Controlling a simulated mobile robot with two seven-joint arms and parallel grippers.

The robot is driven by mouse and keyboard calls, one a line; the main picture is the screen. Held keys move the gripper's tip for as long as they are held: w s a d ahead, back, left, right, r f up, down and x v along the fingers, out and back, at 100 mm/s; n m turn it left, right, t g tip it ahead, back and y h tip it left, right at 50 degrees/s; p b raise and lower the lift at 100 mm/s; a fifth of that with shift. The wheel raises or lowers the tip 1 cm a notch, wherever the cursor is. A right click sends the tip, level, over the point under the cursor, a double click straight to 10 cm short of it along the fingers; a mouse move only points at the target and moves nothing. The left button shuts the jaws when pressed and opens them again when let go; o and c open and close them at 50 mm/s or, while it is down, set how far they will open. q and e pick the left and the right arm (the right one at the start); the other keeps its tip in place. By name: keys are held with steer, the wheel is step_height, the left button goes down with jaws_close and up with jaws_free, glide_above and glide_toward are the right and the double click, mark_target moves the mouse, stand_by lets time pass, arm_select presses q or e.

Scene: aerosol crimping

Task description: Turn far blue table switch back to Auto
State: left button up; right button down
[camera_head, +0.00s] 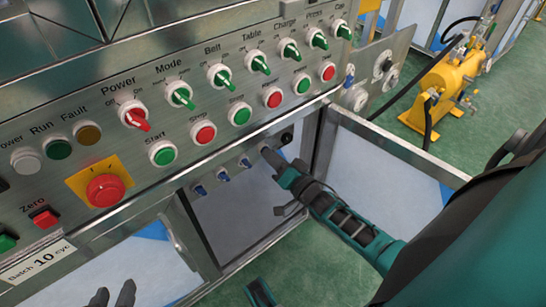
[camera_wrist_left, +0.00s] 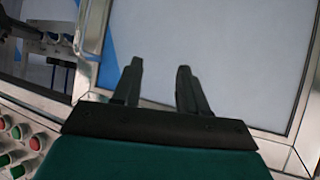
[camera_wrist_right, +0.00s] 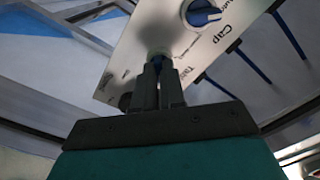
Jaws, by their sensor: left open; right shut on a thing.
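My right gripper (camera_head: 271,157) reaches the lower metal panel under the main control panel. In the right wrist view (camera_wrist_right: 158,70) its fingers are closed on a blue table switch (camera_wrist_right: 157,61), with the partly hidden label "Table" beside it. The fingers hide most of the switch, so I cannot tell its exact angle. Another blue switch (camera_wrist_right: 205,15), labelled "Cap", is free on the same plate. My left gripper (camera_head: 112,296) is low at the bottom left, apart from the panel. The left wrist view (camera_wrist_left: 157,85) shows its fingers apart and empty.
Several blue switches (camera_head: 223,176) sit in a row on the lower panel. Above are green rotary switches (camera_head: 221,75), a red power switch (camera_head: 136,117), push buttons (camera_head: 203,133) and an emergency stop (camera_head: 105,188). A yellow machine (camera_head: 440,90) stands at the back right.

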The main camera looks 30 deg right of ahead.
steer(key=shift+n, duration=0.3)
steer(key=n, duration=1.7)
steer(key=shift+p, duration=0.4)
steer(key=shift+n, duration=0.4)
steer(key=c, duration=1.2)
jaws_free()
